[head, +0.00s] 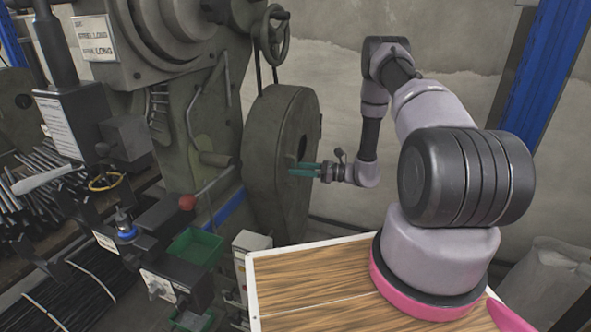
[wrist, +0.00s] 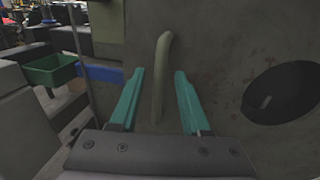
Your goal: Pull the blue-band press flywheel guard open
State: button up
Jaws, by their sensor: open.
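The flywheel guard (head: 272,150) is a large round grey-green housing on the right side of the press (head: 190,110). A blue band (head: 230,207) shows low on the press, beside the guard. My gripper (head: 291,168) is at the guard's face, its teal fingers pointing left. In the wrist view, my gripper (wrist: 156,88) is open. A curved bar handle (wrist: 160,75) on the guard's face (wrist: 230,60) stands between the two fingers, with gaps on both sides. A dark round hole (wrist: 282,93) is at the right.
A concrete wall (head: 340,60) stands behind. Open space lies right of the guard.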

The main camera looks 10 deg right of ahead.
jog(key=shift+w+a, duration=0.2)
jog(key=shift+a, duration=0.3)
grip_shut()
dwell(1.2)
